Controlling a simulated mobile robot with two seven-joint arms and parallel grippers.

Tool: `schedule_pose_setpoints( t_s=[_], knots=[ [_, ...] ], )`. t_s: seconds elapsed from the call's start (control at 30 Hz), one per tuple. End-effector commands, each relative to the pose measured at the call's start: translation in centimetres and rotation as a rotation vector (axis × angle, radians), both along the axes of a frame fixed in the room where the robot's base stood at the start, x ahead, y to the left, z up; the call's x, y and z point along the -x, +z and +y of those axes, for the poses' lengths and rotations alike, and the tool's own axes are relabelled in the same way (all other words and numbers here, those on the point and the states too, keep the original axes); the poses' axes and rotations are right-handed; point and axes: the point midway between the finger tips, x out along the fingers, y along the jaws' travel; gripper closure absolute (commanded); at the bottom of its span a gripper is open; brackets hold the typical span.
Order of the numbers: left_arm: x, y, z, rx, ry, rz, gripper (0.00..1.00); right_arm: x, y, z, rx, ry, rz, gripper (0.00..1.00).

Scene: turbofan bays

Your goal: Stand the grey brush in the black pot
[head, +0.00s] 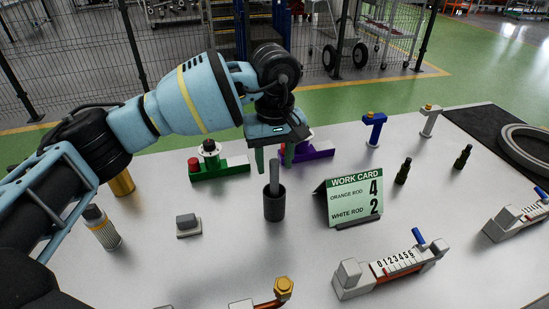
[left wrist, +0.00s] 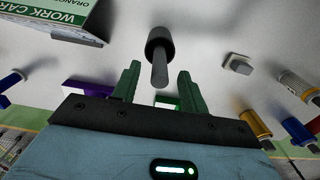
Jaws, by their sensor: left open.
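The grey brush (head: 274,172) stands upright in the black pot (head: 274,206), with its upper end sticking out above the rim. My left gripper (head: 273,165) is above the pot, pointing down. It is open, with one green finger on each side of the brush's upper end and a gap to it. The left wrist view shows the brush (left wrist: 160,74) rising from the pot (left wrist: 160,36) between the spread fingers of my left gripper (left wrist: 156,70). The brush's lower part is hidden inside the pot. My right gripper is not in view.
A work card (head: 354,200) stands right of the pot. A grey block (head: 188,225) lies to its left. Green (head: 221,168) and purple (head: 313,151) fixtures are behind it. A numbered device (head: 390,267) is at the front right. The table around the pot is clear.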

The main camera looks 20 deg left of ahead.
Motion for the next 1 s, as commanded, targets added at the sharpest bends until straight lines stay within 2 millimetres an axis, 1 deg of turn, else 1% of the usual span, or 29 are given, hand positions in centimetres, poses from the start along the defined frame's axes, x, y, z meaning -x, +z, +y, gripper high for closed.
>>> schedule_pose_setpoints(
  t_s=[0.07,0.17,0.4,0.5,0.6,0.77,1.0],
  knots=[
    [0.0,0.3,0.0,0.000,0.000,-0.001,0.57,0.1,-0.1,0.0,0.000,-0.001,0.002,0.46],
    [-0.1,1.2,0.0,0.001,0.000,-0.003,0.57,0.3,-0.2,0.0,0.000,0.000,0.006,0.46],
    [-0.1,5.0,0.0,0.001,0.000,-0.002,0.57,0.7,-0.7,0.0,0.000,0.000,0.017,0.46],
    [-0.1,6.3,0.0,0.001,0.001,-0.002,0.57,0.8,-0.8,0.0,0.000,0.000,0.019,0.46],
    [0.0,7.2,0.0,0.000,0.000,0.000,0.57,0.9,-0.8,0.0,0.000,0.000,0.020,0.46],
    [0.0,7.8,0.0,0.000,0.000,0.000,0.57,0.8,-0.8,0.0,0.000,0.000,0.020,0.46],
    [0.0,7.8,0.0,0.000,0.000,0.000,0.57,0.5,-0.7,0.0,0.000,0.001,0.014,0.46]
  ],
)
